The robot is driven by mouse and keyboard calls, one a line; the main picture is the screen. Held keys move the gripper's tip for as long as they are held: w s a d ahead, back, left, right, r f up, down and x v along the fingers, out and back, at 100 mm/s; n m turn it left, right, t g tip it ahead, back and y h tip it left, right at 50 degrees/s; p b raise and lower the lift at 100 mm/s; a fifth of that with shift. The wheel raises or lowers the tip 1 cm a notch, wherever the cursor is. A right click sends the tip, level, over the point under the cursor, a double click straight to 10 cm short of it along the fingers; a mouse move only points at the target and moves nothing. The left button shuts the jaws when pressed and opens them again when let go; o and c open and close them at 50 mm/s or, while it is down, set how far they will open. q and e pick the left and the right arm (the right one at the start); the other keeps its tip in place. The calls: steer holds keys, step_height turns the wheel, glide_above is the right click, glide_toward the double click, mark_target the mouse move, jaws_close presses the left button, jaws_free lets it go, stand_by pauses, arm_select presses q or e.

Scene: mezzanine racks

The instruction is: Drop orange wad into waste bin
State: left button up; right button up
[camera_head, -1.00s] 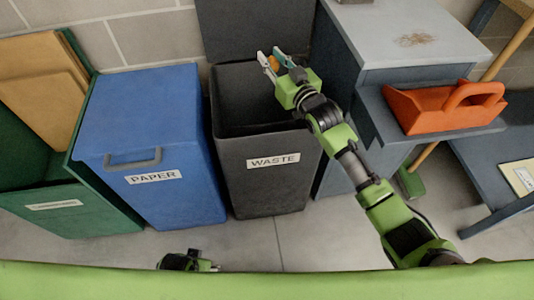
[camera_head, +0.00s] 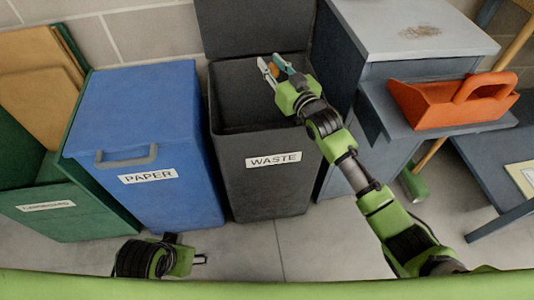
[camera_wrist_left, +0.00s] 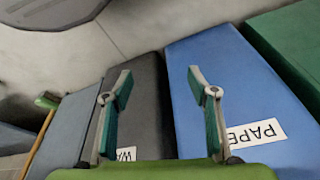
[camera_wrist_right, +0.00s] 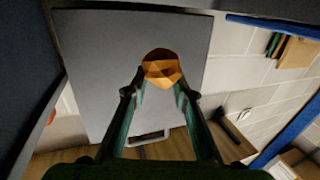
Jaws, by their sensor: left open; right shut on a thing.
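The orange wad (camera_wrist_right: 161,68) is a crumpled, faceted ball between the fingertips of my right gripper (camera_wrist_right: 161,84) in the right wrist view. In the head view, the right gripper (camera_head: 276,66) holds it over the open mouth of the dark grey waste bin (camera_head: 262,190), toward its back. Only a bit of the wad (camera_head: 289,70) shows there, behind a finger. The bin is labelled WASTE and its lid stands raised at the back. My left gripper (camera_head: 203,259) is low in front of the blue bin; in the left wrist view its fingers (camera_wrist_left: 160,75) are apart and empty.
A blue PAPER bin (camera_head: 145,110) with its lid shut stands left of the waste bin. A green bin (camera_head: 75,212) with cardboard (camera_head: 40,85) is farther left. A grey cabinet (camera_head: 372,35) and an orange dustpan (camera_head: 450,102) are on the right.

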arm_select(q)
steer(key=shift+v, duration=1.1)
arm_select(e)
steer(key=shift+f, duration=0.25)
arm_select(q)
steer(key=shift+a, duration=0.1)
arm_select(e)
steer(key=o, duration=1)
step_height(320, 180, up, 10)
steer(key=shift+r, duration=0.1)
